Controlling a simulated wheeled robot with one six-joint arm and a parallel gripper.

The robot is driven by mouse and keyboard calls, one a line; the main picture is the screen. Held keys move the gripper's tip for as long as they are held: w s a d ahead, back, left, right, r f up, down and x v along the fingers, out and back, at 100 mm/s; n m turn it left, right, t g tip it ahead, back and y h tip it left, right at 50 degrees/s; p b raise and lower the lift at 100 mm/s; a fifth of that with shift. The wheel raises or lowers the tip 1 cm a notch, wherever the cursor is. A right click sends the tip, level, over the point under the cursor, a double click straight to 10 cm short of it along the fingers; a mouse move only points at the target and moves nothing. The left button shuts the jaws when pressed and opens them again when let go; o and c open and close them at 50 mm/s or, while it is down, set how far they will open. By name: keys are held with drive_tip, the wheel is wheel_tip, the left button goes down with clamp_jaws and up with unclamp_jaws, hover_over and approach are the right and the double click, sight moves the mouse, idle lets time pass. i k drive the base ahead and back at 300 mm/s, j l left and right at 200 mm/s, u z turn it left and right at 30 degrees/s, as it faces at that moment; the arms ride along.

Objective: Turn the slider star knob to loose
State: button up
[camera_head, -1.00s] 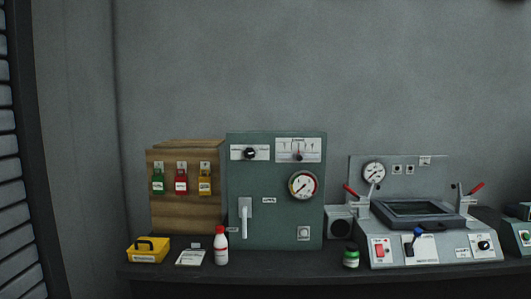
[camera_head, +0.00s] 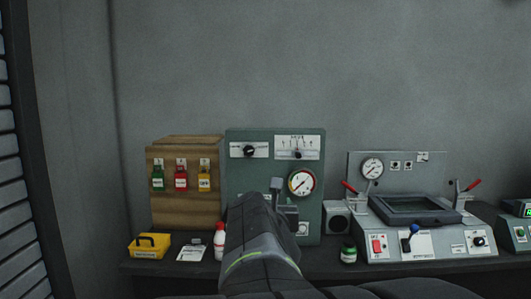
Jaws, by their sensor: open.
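The green cabinet (camera_head: 239,185) stands in the middle of the bench. On its upper left a black knob (camera_head: 250,151) sits on a white label plate. On its upper right a white scale plate (camera_head: 298,141) carries a small dark knob (camera_head: 298,155). I cannot tell which of these is the slider star knob, nor read the labels. My arm rises in front of the cabinet, and my gripper (camera_head: 281,195) shows partly as grey pieces beyond it, below both knobs and apart from them. It looks empty and open; its fingertips are hard to make out. My arm hides the cabinet's lever.
A red-ringed gauge (camera_head: 301,182) is right beside my gripper. A white bottle (camera_head: 219,240) stands left of my arm, and a green jar (camera_head: 348,252) to the right. A wooden board (camera_head: 184,205) with coloured tags and a grey machine (camera_head: 440,247) flank the cabinet.

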sight(248, 150)
drive_tip(key=i+j, duration=0.2)
drive_tip(key=i, duration=0.25)
drive_tip(key=i+j, duration=0.15)
drive_tip(key=i, duration=0.25)
drive_tip(key=i+j, duration=0.2)
drive_tip(key=i, duration=0.25)
drive_tip(key=i+l, duration=0.1)
drive_tip(key=i, duration=0.25)
